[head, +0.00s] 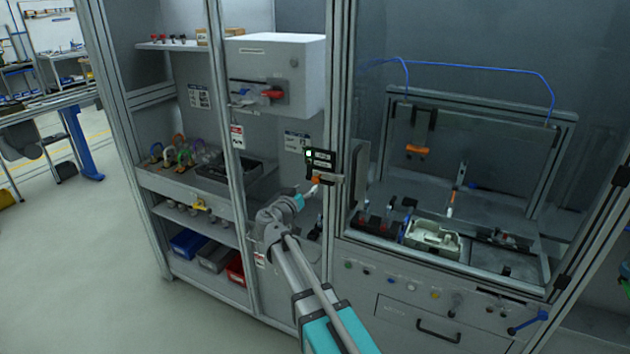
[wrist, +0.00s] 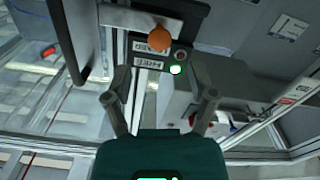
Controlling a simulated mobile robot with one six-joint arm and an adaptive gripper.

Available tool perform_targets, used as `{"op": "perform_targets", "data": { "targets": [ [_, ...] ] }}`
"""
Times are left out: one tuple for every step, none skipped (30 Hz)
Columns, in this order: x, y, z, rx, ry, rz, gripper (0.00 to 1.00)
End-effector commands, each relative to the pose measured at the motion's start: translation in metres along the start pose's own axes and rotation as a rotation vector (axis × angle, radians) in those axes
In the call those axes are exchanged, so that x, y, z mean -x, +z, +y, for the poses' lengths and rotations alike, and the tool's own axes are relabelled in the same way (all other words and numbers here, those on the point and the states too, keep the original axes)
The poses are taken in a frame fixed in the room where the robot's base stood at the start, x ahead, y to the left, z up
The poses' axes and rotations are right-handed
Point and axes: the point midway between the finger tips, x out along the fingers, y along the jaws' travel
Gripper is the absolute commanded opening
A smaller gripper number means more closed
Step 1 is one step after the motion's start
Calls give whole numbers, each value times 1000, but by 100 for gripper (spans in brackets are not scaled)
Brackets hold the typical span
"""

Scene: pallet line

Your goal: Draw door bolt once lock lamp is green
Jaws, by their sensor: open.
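The black lock box (head: 321,162) is on the upright post at the door edge. Its lamp (head: 309,154) is lit green; it also shows bright green in the wrist view (wrist: 175,70). A second lamp (wrist: 181,56) beside it is dark. The door bolt's orange knob (wrist: 159,39) stands on a bare metal plate (wrist: 118,17); the knob also shows in the head view (head: 315,181). My gripper (wrist: 160,76) is open and empty, its fingers spread on either side of the knob's line, apart from it. In the head view my gripper (head: 309,192) is just below the knob.
The glazed cell to the right holds a grey tray (head: 432,238) and a blue hose (head: 470,67). A white cabinet with a red switch handle (head: 272,94) hangs at left. Shelves below it hold a blue bin (head: 188,243) and a red bin (head: 236,269). The floor at left is clear.

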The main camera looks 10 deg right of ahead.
Motion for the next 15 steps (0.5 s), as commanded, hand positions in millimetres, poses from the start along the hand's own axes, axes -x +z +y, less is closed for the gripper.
{"op": "perform_targets", "data": {
  "targets": [
    [-10,0,-1,0,1,0,73],
    [-15,0,-1,0,2,-1,73],
    [-22,0,-1,0,3,-1,73],
    [-26,0,-1,0,2,-1,73],
    [-30,0,-1,0,1,0,73],
    [-35,0,-1,0,1,0,73],
    [-39,0,-1,0,1,0,73],
    [-43,0,-1,0,2,-1,73],
    [-48,0,-1,0,2,-1,73],
    [-51,0,-1,0,2,0,73],
    [-53,0,-1,0,1,0,73],
    [-56,0,-1,0,0,0,73],
    [-58,0,-1,0,0,0,73],
    [-60,0,-1,0,0,0,73],
    [-62,0,-1,0,0,0,73]
  ]
}}
